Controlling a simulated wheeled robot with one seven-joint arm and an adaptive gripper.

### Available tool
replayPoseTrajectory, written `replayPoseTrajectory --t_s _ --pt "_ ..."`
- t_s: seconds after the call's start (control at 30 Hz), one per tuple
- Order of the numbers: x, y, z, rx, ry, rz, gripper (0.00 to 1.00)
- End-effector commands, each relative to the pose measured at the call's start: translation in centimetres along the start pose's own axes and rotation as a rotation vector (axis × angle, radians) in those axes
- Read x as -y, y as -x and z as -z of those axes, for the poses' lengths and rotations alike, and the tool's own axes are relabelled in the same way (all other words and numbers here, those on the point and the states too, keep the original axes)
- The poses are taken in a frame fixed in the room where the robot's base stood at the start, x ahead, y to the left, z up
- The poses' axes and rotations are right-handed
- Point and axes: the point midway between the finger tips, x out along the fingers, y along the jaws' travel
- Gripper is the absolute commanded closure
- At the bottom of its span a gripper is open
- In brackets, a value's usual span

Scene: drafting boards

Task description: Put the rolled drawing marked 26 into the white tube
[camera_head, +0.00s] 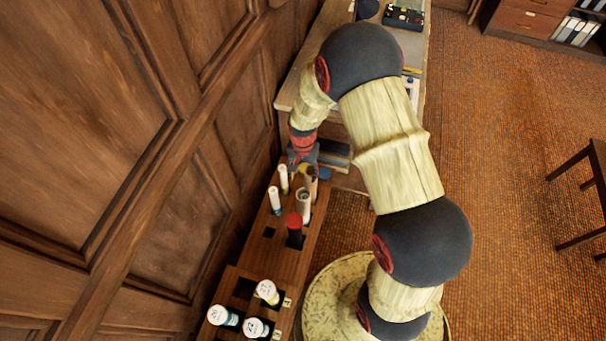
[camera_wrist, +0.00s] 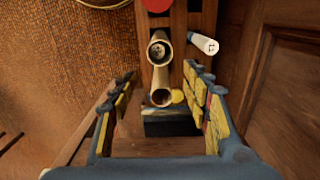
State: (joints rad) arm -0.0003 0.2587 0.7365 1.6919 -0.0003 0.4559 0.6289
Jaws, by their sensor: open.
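The rolled drawing marked 26 (camera_head: 224,317) appears to be the white roll at the near left of the lower rack; its small label is hard to read. It stands upright in the rack, well apart from my gripper. A pale, open-topped tube (camera_head: 304,206), likely the white tube, stands in the farther rack; it also seems to show in the wrist view (camera_wrist: 159,50). My gripper (camera_head: 303,168) is above the far end of that rack. In the wrist view my gripper (camera_wrist: 160,108) is open, with nothing clearly held between its fingers.
A tan tube (camera_head: 311,184), a red tube (camera_head: 294,222) and white rolls (camera_head: 275,198) stand near the pale tube. Rolls apparently marked 22 (camera_head: 257,328) and 24 (camera_head: 267,291) neighbour the 26. A panelled wall (camera_head: 160,150) borders the racks at left; open floor (camera_head: 510,130) lies right.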

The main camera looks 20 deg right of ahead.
Motion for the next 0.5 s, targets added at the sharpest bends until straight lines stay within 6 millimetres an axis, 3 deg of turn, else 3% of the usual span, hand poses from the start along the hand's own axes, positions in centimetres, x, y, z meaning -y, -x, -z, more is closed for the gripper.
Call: replayPoseTrajectory --t_s 0.5 --pt "0.0 9.5 0.1 -0.002 0.000 0.002 0.52"
